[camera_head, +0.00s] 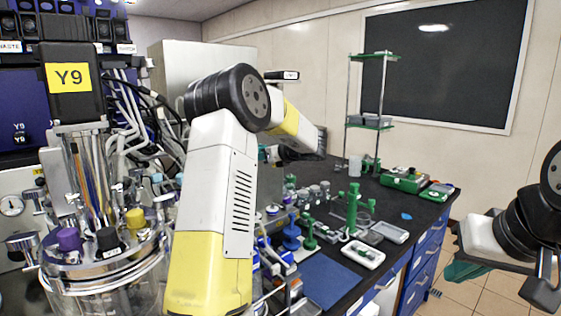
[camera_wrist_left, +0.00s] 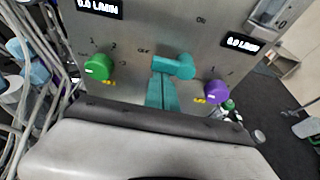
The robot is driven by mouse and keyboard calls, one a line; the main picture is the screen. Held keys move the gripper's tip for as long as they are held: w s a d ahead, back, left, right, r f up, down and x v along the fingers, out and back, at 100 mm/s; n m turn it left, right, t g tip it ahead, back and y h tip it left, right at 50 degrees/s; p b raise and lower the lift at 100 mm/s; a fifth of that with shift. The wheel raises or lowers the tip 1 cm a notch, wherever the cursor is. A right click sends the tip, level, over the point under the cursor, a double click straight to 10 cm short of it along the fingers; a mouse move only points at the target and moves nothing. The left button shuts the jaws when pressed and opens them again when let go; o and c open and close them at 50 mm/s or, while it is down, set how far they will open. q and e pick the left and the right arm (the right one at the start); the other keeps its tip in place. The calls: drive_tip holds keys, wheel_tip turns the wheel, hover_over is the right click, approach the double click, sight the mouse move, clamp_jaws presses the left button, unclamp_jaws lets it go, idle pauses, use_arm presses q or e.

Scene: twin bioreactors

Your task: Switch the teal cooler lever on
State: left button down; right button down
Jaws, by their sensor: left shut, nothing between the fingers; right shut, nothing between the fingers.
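The teal cooler lever (camera_wrist_left: 172,66) is on a grey panel in the left wrist view. Its thick end is at the right and its handle points left, toward a small blurred label. My left gripper (camera_wrist_left: 161,80) has shut teal fingers just below the handle; whether they touch it I cannot tell. In the head view my left arm hides the lever, and I cannot make out the left fingers. My right gripper (camera_head: 465,270) is at the right edge of the head view, shut and empty, away from the panel.
A green knob (camera_wrist_left: 98,67) and a purple knob (camera_wrist_left: 216,92) flank the lever. Hoses run left of the panel. A glass vessel (camera_head: 100,285) stands at the left. The black bench (camera_head: 408,208) carries green labware and trays. Floor is free at the right.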

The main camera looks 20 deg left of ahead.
use_arm(q)
drive_tip(key=shift+s+r+m+g, duration=0.1)
drive_tip(key=shift+r+m+g, duration=0.15)
drive_tip(key=shift+m, duration=0.25)
idle(0.4)
drive_tip(key=shift+w+d+r+m+g+y, duration=0.15)
drive_tip(key=shift+r+m+g+y, duration=0.45)
drive_tip(key=shift+m, duration=0.8)
drive_tip(key=shift+w+r+m+g+y, duration=0.15)
drive_tip(key=shift+r+m+g+y, duration=0.4)
drive_tip(key=shift+m, duration=0.85)
drive_tip(key=shift+w+d+r+m+g+y, duration=0.15)
drive_tip(key=shift+r+m+g+y, duration=0.25)
drive_tip(key=shift+r+m+y, duration=0.7)
drive_tip(key=shift+w+d+r+m+h, duration=0.1)
drive_tip(key=shift+w+d+m+h, duration=0.05)
drive_tip(key=shift+w+m+h, duration=0.25)
drive_tip(key=shift+s, duration=0.1)
